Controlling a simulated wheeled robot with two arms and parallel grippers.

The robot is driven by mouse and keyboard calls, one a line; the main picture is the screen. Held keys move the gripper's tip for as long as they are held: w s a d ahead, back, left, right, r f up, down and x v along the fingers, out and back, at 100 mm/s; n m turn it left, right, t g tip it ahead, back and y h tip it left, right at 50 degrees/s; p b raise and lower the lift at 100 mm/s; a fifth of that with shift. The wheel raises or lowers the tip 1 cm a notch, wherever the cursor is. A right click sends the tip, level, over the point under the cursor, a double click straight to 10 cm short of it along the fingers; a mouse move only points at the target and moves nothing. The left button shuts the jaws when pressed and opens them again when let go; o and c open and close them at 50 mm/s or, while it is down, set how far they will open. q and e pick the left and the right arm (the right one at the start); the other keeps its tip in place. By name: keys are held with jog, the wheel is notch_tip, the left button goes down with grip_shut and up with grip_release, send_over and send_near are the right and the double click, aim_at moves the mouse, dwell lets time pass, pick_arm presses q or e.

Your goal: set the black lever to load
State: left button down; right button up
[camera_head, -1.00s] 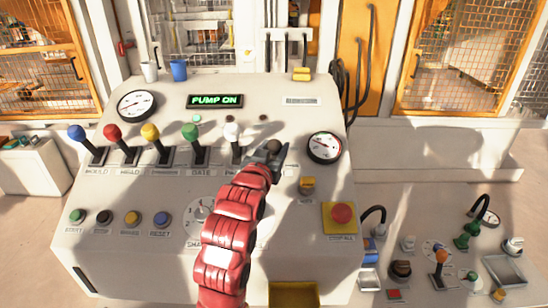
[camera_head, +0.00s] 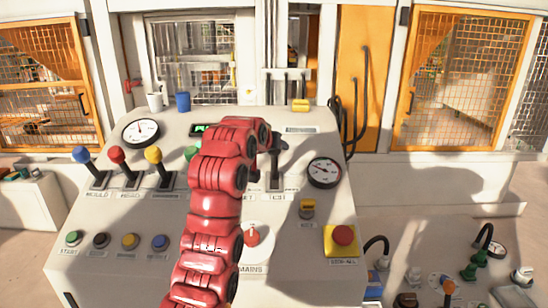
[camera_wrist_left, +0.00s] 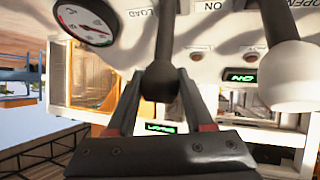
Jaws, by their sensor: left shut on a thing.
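The black lever (camera_head: 277,165) stands in its slot at the right end of the lever row, leaning toward the back of the panel. In the left wrist view, its round black knob (camera_wrist_left: 160,82) sits between the two fingers of my left gripper (camera_wrist_left: 160,100), which is shut on it. The LOAD label (camera_wrist_left: 136,13) shows beside the lever's shaft there. In the head view my left gripper (camera_head: 274,140) is at the lever's top, partly hidden by my red forearm. My right gripper is not in view.
The white lever (camera_wrist_left: 292,75) stands close beside my left gripper in the wrist view. Blue (camera_head: 81,155), red (camera_head: 116,155) and yellow (camera_head: 153,154) levers stand to the left. A gauge (camera_head: 324,172) and a red stop button (camera_head: 343,235) are to the right. My arm covers part of the display.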

pick_arm(q)
jog(key=shift+w+r+b, duration=0.15)
jog(key=shift+w+b, duration=0.3)
jog(key=shift+w, duration=0.55)
jog(key=c, duration=0.7)
grip_release()
jog(key=o, duration=0.4)
jog(key=shift+w, duration=0.15)
